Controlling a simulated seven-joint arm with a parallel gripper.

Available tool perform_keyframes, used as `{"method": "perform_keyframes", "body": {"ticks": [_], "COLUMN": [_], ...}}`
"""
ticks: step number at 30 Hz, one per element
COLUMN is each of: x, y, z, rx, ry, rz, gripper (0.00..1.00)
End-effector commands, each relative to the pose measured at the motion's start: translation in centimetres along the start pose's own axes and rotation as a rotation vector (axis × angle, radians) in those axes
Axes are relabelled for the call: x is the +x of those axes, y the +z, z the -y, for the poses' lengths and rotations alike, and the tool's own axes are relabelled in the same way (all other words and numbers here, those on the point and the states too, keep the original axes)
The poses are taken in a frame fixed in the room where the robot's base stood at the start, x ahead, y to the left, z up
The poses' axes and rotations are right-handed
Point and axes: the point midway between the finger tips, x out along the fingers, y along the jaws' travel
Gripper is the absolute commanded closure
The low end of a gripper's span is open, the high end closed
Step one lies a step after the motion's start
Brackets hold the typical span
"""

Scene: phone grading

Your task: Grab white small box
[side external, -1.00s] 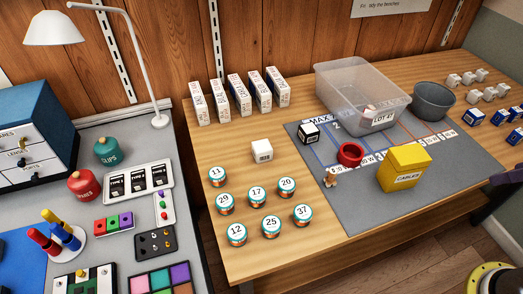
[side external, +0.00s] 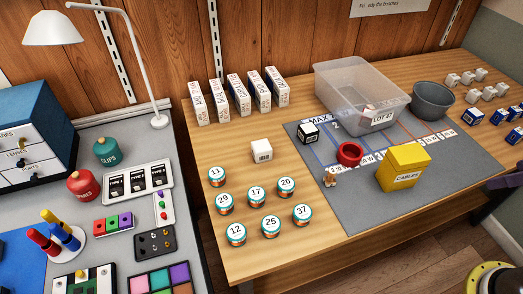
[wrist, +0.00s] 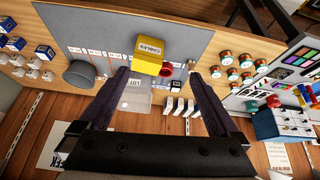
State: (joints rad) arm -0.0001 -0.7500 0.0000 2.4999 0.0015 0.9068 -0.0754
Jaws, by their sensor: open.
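A small white box (side external: 261,151) with a black printed label stands alone on the wooden table in the side view, left of the grey mat (side external: 440,165). Several other small white boxes (side external: 468,78) stand in a group at the far right of the table; they also show at the left of the wrist view (wrist: 32,73). My gripper (wrist: 157,73) is open and empty in the wrist view, high above the table. Its fingers point toward the yellow box's side of the mat.
On the mat are a yellow CABLES box (side external: 403,167), a red ring (side external: 350,154), a dark box (side external: 308,132) and a clear bin (side external: 362,95). Numbered cans (side external: 257,196) stand in front of the lone white box, and tall boxes (side external: 238,94) behind it.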

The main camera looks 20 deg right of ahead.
Motion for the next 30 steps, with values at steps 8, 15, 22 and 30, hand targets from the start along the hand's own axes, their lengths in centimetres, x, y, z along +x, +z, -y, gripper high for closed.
{"method": "perform_keyframes", "body": {"ticks": [8, 15, 22, 30], "x": [-3.9, -5.8, -4.4, 1.4], "y": [-5.7, -14.3, -23.5, -32.3], "z": [0.9, 2.3, 4.7, 8.6], "rx": [-0.311, -0.58, -0.837, -1.085], "ry": [-0.041, -0.105, -0.191, -0.304], "rz": [-0.078, -0.109, -0.127, -0.139], "gripper": [0.03, 0.03, 0.03, 0.03]}}
